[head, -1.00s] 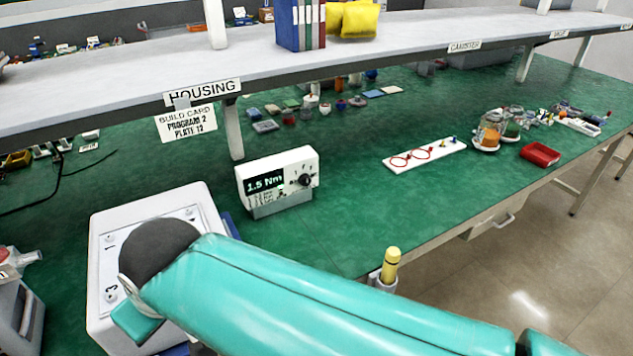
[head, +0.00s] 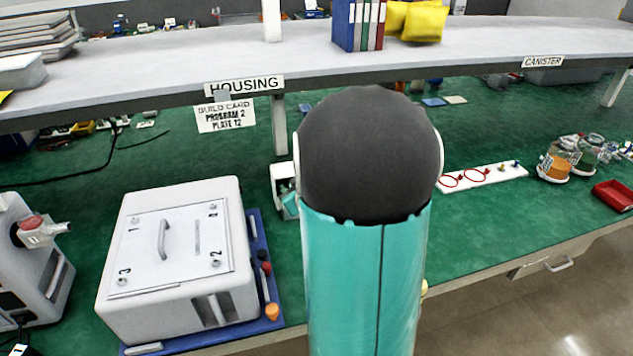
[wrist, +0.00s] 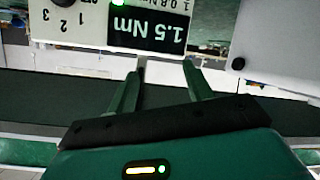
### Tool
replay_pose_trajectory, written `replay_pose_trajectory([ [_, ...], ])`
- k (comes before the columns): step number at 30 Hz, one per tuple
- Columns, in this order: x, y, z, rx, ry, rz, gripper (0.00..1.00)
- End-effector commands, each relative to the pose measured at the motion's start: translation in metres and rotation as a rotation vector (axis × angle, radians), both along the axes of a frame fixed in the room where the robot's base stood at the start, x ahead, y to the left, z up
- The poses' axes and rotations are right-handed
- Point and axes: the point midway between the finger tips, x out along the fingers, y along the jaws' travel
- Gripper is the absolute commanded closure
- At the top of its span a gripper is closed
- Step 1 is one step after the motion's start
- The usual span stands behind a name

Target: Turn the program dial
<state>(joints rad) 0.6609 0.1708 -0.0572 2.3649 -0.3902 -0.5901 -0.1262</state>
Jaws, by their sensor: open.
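The program dial (wrist: 65,3) is a dark knob cut off by the top edge of the wrist view, with the numbers 1, 2 and 3 beside it. It is on a white controller box (wrist: 97,14) seen upside down, whose black display (wrist: 150,32) reads 1.5 Nm. My gripper (wrist: 162,66) is open and empty, its two fingers apart below the display and to the right of the dial. Which number the dial points to cannot be told. In the head view my arm hides most of the controller box (head: 282,177), including the dial.
The build card (head: 225,116) under the shelf (head: 180,68) reads program 2, plate 12. A white housing (head: 170,250) on a blue base stands left of my arm. A white board with red rings (head: 485,175) lies to the right. Green bench is clear between it and the front edge.

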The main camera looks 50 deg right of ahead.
Motion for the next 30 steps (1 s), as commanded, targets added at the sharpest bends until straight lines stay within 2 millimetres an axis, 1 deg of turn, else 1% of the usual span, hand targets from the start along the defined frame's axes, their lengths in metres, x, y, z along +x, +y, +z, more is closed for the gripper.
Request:
replay_pose_trajectory([
  [1, -0.009, -0.023, -0.018, -0.012, -0.023, -0.016, 0.49],
  [3, -0.018, -0.045, -0.036, -0.036, -0.077, -0.019, 0.49],
  [5, -0.029, -0.063, -0.050, -0.057, -0.125, -0.023, 0.49],
  [7, -0.044, -0.081, -0.067, -0.079, -0.184, -0.029, 0.49],
  [9, -0.062, -0.095, -0.082, -0.098, -0.242, -0.038, 0.49],
  [12, -0.083, -0.108, -0.096, -0.121, -0.313, -0.048, 0.49],
  [16, -0.099, -0.115, -0.104, -0.139, -0.367, -0.056, 0.49],
  [18, -0.101, -0.117, -0.106, -0.143, -0.378, -0.058, 0.49],
  [20, -0.099, -0.120, -0.105, -0.146, -0.382, -0.057, 0.49],
  [23, -0.089, -0.126, -0.105, -0.147, -0.383, -0.056, 0.49],
  [30, -0.056, -0.146, -0.105, -0.147, -0.381, -0.057, 0.49],
])
